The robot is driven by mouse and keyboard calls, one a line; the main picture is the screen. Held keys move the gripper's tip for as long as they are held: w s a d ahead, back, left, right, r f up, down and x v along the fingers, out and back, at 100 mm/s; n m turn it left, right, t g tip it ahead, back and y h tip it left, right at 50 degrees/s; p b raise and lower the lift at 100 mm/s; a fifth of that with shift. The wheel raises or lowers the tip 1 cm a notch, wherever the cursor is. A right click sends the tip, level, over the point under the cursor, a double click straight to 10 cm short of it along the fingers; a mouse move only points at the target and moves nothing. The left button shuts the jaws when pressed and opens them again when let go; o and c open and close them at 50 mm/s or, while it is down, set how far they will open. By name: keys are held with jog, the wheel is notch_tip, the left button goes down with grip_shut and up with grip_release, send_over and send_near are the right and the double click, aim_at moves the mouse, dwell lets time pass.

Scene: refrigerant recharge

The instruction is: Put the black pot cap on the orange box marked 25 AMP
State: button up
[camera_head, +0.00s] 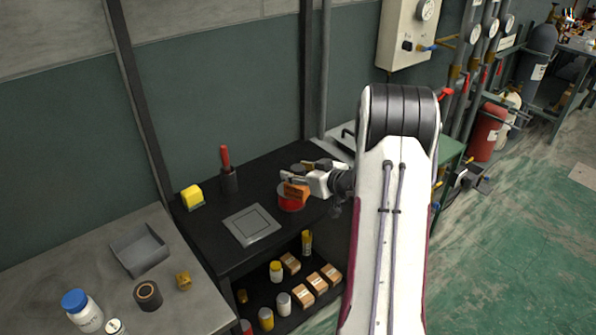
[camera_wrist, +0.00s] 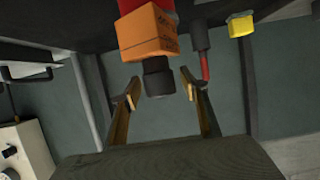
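The orange box (camera_head: 297,191) shows at the red pot (camera_head: 290,204) on the black bench. In the wrist view, which looks upside down, the orange box (camera_wrist: 148,36) has dark print too small to read, and red (camera_wrist: 140,5) shows beside it. The black cap (camera_wrist: 157,82) adjoins the box on the side away from the red. In the head view the dark cap (camera_head: 298,168) shows above the box, partly hidden by a finger. My gripper (camera_wrist: 162,92) is open around the cap, with gaps at its sides. It also shows in the head view (camera_head: 297,172). Whether cap and box touch is hard to tell.
A red-handled tool in a dark holder (camera_head: 229,178), a yellow block (camera_head: 192,197) and a flat grey plate (camera_head: 251,225) are on the bench. Boxes (camera_head: 309,288) and bottles are on the shelf below. A grey tray (camera_head: 139,250) stands on the left table. The wall is close behind.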

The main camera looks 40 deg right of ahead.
jog(key=shift+r, duration=0.1)
jog(key=shift+s+r, duration=0.4)
jog(key=shift+s, duration=0.35)
jog(key=v, duration=1)
jog(key=shift+s, duration=0.15)
jog(key=shift+r, duration=0.2)
